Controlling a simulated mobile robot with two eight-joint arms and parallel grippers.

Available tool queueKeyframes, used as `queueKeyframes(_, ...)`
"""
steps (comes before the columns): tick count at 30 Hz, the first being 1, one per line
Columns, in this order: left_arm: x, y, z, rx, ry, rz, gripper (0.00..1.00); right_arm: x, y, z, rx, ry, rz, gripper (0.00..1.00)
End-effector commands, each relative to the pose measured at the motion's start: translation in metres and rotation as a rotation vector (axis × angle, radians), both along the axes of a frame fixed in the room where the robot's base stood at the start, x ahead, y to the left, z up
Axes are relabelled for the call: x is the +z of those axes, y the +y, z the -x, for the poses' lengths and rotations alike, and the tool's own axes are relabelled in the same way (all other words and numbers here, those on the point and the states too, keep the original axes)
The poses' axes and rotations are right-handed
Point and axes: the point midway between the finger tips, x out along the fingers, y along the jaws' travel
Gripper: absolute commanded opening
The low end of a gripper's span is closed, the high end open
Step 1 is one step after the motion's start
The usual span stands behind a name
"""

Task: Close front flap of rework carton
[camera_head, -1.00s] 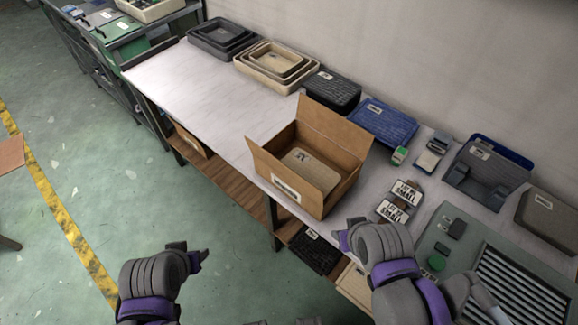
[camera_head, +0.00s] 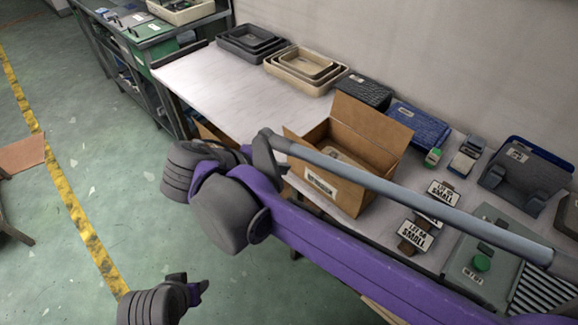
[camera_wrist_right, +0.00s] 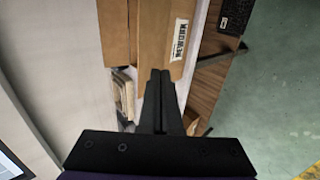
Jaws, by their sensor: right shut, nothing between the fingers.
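The brown cardboard carton (camera_head: 378,152) stands on the bench, with its back flap (camera_head: 370,125) upright. Its labelled front side (camera_head: 320,183) faces the floor and is partly hidden by my right arm. The top of the front flap (camera_head: 293,137) shows as a raised corner left of the arm. A tan tray lies inside the carton. My right gripper (camera_head: 243,151) is at the carton's left end, shut and empty. In the right wrist view its fingers (camera_wrist_right: 160,75) overlap the labelled cardboard panel (camera_wrist_right: 155,35); contact cannot be told. My left gripper (camera_head: 203,287) is low, away from the bench; its fingers are unclear.
Nested dark trays (camera_head: 250,40) and beige trays (camera_head: 306,68) stand along the wall. A blue tray (camera_head: 420,125) and black bin (camera_head: 364,90) are behind the carton. Small signs (camera_head: 410,238) stand at its right. The bench left of the carton (camera_head: 215,85) is clear.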

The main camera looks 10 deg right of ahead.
Motion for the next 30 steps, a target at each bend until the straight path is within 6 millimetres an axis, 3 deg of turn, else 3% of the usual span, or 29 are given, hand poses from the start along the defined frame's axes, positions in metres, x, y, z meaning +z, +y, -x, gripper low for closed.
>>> queueKeyframes(13,-0.008,0.0,0.001,0.0,0.003,0.0,0.5,-0.061,-0.057,-0.041,-0.005,0.002,-0.002,0.0)
queueKeyframes(21,-0.006,0.0,0.001,0.0,0.002,0.0,0.5,-0.052,-0.082,-0.061,-0.003,0.002,-0.003,0.0)
queueKeyframes(30,-0.006,0.0,0.001,0.0,0.002,0.0,0.5,-0.051,-0.085,-0.064,0.0,0.001,-0.003,0.0)
